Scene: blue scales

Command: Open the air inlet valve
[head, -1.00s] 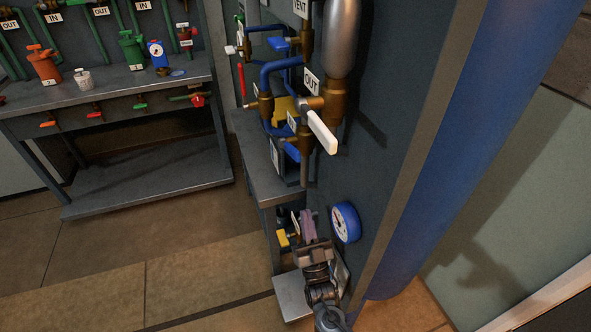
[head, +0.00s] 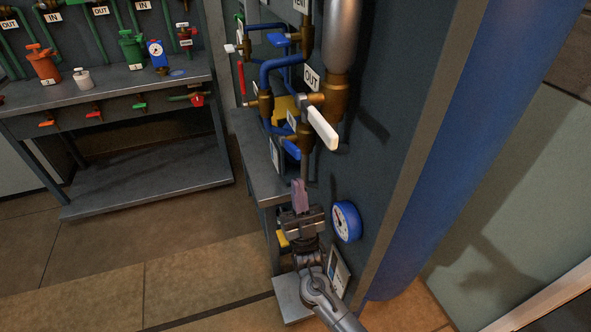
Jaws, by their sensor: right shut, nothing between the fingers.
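No label that I can read says air inlet, so I cannot tell which valve it is. On the dark panel at the centre, a large white lever (head: 322,128) sits on brass fittings below an OUT label (head: 312,79) and slants down to the right. Blue handles show on the blue pipework, one upper (head: 278,39) and one lower (head: 290,147). A yellow part (head: 283,238) low behind my gripper is mostly hidden. My right gripper (head: 299,189) is shut and empty, fingers pointing up, below the lower blue handle and apart from it. My left gripper is out of view.
A round blue gauge (head: 346,221) sticks out of the panel just right of my right gripper. A grey bench (head: 253,176) stands left of it. A second bench (head: 150,192) with red and green fittings is at the far left. Open floor (head: 120,260) lies between.

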